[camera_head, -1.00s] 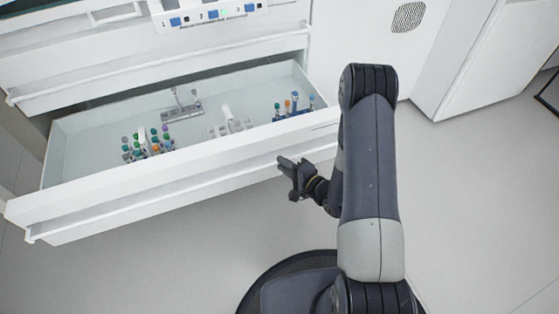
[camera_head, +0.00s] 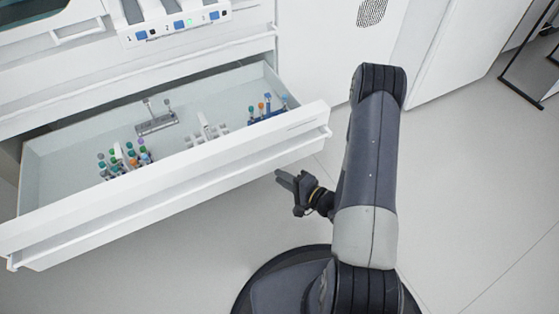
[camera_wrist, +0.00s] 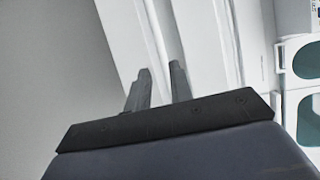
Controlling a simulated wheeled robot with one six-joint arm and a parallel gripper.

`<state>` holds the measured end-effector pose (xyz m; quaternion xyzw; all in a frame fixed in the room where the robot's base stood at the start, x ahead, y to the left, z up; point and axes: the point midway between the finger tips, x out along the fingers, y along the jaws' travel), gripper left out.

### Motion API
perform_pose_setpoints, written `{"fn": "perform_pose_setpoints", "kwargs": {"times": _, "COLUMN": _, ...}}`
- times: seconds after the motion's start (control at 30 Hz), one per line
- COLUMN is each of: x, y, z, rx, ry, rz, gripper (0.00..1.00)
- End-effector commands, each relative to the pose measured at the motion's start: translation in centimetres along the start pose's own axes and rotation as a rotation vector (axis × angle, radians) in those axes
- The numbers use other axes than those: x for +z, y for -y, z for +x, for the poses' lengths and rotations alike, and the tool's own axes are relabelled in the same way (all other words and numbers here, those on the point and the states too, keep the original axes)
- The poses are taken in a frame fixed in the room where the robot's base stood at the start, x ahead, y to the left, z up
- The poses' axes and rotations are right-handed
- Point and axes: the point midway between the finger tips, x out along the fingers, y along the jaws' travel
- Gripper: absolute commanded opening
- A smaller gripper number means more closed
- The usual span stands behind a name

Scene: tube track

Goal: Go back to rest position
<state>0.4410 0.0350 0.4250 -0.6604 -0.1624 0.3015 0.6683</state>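My gripper (camera_head: 283,178) is empty and stands over the floor in front of the open white drawer (camera_head: 205,162), a little apart from its front. In the wrist view, my two dark fingers (camera_wrist: 160,70) show with a gap between them and nothing in it. The arm is folded, with its upper links raised in the right half of the head view.
The drawer holds a rack of coloured-cap tubes (camera_head: 126,160), a grey holder (camera_head: 157,124), a white rack (camera_head: 207,132) and another tube rack (camera_head: 268,110). A numbered panel (camera_head: 180,24) is above. Floor (camera_head: 480,200) at right is clear.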

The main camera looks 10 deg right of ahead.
Motion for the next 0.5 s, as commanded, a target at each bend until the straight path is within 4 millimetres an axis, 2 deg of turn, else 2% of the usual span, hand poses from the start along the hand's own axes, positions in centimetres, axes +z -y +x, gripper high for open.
{"fn": "perform_pose_setpoints", "kwargs": {"times": 0.27, "x": 0.1, "y": -0.1, "z": 2.0, "rx": 0.000, "ry": 0.004, "rz": -0.003, "gripper": 0.21}}
{"fn": "perform_pose_setpoints", "kwargs": {"times": 0.5, "x": 0.1, "y": -0.2, "z": 5.7, "rx": -0.001, "ry": 0.005, "rz": -0.006, "gripper": 0.21}}
